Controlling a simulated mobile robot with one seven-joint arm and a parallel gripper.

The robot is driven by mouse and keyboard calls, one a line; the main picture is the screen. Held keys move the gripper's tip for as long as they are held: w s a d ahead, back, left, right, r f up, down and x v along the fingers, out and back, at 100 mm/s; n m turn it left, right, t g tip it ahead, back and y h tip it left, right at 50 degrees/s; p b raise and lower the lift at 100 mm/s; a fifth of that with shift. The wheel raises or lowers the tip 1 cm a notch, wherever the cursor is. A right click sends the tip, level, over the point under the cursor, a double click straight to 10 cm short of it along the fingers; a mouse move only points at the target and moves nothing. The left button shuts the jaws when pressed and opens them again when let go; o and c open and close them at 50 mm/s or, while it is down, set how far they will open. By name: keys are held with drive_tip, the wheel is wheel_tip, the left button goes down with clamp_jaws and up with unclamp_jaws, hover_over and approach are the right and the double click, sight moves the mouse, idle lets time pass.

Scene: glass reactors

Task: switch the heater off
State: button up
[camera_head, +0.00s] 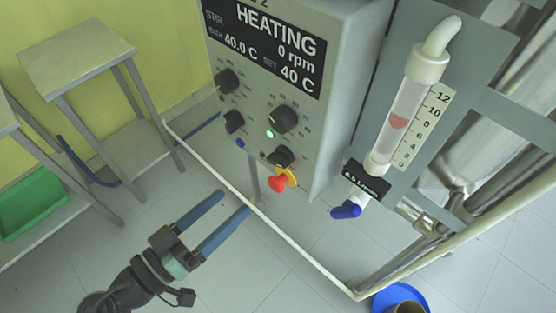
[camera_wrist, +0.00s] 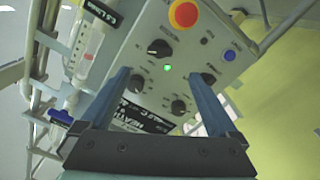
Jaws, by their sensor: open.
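The grey control box (camera_head: 245,100) has a dark display (camera_head: 265,45) reading HEATING, 0 rpm, bath 40.0 C and set 40 C. Below it are several black knobs (camera_head: 283,118), a lit green lamp (camera_head: 270,134), a blue button (camera_head: 240,143) and a red stop button on a yellow ring (camera_head: 279,183). The wrist view shows this panel (camera_wrist: 190,60) upside down, with the green lamp (camera_wrist: 167,68) between my fingers. I cannot read which knob is the heater's. My gripper (camera_head: 235,201) is open and empty, below and in front of the panel, touching nothing visible.
A white rail (camera_head: 225,178) runs low past the box. A graduated glass tube (camera_head: 405,115) with a blue valve handle (camera_head: 346,211) hangs to its right. Steel pipework (camera_head: 470,195) stands farther right. A stool-like table (camera_head: 75,55) and green crate (camera_head: 30,205) are at left.

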sight(275, 164)
drive_tip(key=p+x, duration=0.1)
drive_tip(key=x, duration=1.1)
drive_tip(key=c, duration=1.4)
drive_tip(key=n+p, duration=0.1)
drive_tip(key=n, duration=0.4)
drive_tip(key=shift+n+p, duration=0.4)
drive_tip(key=n+p, duration=0.1)
drive_tip(key=n, duration=0.3)
drive_tip(key=shift+p, duration=0.35)
drive_tip(key=shift+n+p, duration=0.4)
drive_tip(key=shift+n, duration=0.6)
